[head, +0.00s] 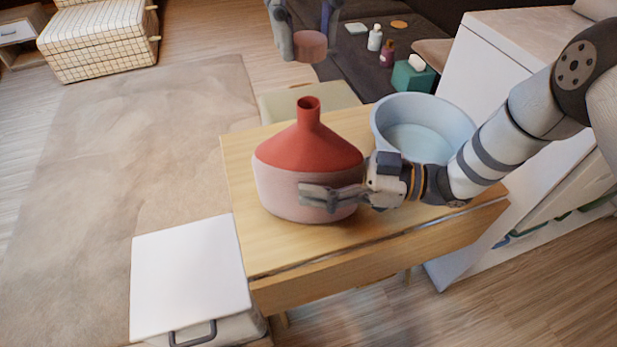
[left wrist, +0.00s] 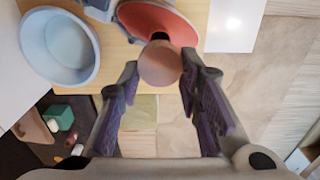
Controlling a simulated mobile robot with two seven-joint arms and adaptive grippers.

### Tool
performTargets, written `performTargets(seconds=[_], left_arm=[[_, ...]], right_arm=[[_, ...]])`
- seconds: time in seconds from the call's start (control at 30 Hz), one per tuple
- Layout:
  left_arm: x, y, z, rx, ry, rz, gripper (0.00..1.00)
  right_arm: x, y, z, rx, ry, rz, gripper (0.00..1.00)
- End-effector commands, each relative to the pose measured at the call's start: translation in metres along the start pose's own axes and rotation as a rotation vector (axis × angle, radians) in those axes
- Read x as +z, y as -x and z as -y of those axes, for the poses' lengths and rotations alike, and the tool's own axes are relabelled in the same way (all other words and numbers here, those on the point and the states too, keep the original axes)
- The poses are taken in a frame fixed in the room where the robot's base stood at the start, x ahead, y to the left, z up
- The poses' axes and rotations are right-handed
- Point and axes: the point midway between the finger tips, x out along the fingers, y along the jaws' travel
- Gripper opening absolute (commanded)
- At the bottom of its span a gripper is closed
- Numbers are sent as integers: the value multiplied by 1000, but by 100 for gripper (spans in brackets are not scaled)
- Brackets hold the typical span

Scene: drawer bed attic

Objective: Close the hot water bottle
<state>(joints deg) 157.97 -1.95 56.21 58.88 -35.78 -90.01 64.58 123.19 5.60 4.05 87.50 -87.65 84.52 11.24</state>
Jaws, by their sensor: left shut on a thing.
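The hot water bottle (head: 308,155) stands upright on the wooden table, with a red cone top, pink lower body and an open dark mouth. It also shows in the left wrist view (left wrist: 150,18). My left gripper (head: 309,42) is shut on a round pinkish-brown cap (head: 311,47), held above and beyond the bottle's neck, apart from it. In the left wrist view the cap (left wrist: 160,64) sits between the fingertips and overlaps the bottle. My right gripper (head: 332,196) is at the bottle's front right side, its fingers against or just before the body; their gap is unclear.
A light blue basin (head: 423,128) stands on the wooden table (head: 275,255) right of the bottle, behind my right arm. A white-lidded box (head: 190,275) is at the front left. Small bottles (head: 375,38) and a teal box (head: 412,77) lie on a dark surface beyond. Open floor lies left.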

Motion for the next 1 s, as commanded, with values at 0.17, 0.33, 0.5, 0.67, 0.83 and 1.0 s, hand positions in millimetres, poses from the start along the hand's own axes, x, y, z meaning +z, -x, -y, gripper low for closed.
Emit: performTargets(seconds=[0.17,0.33,0.5,0.67,0.83,1.0], left_arm=[[0,0,0,0,0,0,24],[0,-6,0,-1,-1,0,24],[0,-32,1,-2,0,2,24],[-1,-49,0,0,1,1,24],[0,-50,0,1,0,2,24],[0,-50,0,0,0,2,24]], right_arm=[[0,0,0,0,0,0,24],[0,0,0,0,0,0,8],[0,0,0,0,0,0,8],[0,0,0,0,0,0,8],[0,0,0,0,0,0,8],[0,0,0,0,1,0,8]])
